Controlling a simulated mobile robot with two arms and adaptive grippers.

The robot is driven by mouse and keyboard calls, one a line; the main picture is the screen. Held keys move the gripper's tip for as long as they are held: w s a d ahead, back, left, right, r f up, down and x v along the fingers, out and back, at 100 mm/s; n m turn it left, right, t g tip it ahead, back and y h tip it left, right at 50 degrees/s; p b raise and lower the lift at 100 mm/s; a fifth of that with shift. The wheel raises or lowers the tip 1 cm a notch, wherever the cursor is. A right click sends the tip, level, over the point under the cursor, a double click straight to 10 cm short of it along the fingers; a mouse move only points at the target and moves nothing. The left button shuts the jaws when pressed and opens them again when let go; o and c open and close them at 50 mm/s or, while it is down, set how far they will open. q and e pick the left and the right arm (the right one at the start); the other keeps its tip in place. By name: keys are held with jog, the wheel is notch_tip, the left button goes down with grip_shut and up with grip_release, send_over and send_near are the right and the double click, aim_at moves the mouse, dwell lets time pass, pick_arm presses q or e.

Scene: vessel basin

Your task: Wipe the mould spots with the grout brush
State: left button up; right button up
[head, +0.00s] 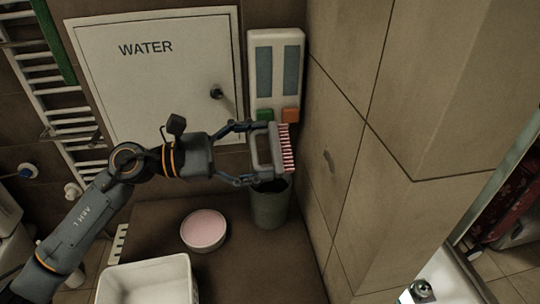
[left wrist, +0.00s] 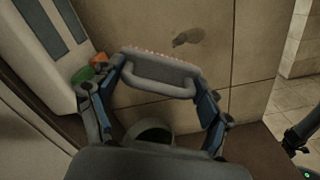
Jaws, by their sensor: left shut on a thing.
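The grout brush (head: 277,150) has a grey body with a loop handle and reddish-white bristles. My left gripper (head: 256,153) is shut on it, with the bristles facing the tiled wall on the right. In the left wrist view the brush (left wrist: 160,72) sits between the fingers of my left gripper (left wrist: 158,88). A dark mould spot (head: 328,161) is on the tiled wall, a short gap right of the bristles. The spot also shows in the left wrist view (left wrist: 187,37), beyond the brush. I see only this one spot clearly. My right gripper is not in view.
A grey-green bin (head: 270,208) stands below the brush, near the wall. A round pink-topped dish (head: 204,230) and a white basin (head: 146,283) are on the brown surface. A wall unit (head: 275,68) and WATER panel (head: 160,75) are behind. The tiled wall (head: 395,215) juts out right.

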aim_at(290, 147)
pick_arm(q)
jog(key=shift+a, duration=0.1)
jog(key=a+b, duration=0.2)
jog(key=shift+s+a, duration=0.3)
jog(key=shift+a, duration=0.1)
jog(key=shift+d, duration=0.1)
dwell(0.9)
jog(key=shift+w+d, duration=0.2)
jog(key=shift+d, duration=0.9)
jog(key=shift+w+d, duration=0.25)
jog(key=shift+d, duration=0.8)
jog(key=shift+w+d, duration=0.2)
jog(key=shift+d, duration=0.9)
jog(key=shift+w+d+p, duration=0.25)
jog(key=shift+d+p, duration=0.15)
jog(key=shift+d, duration=0.55)
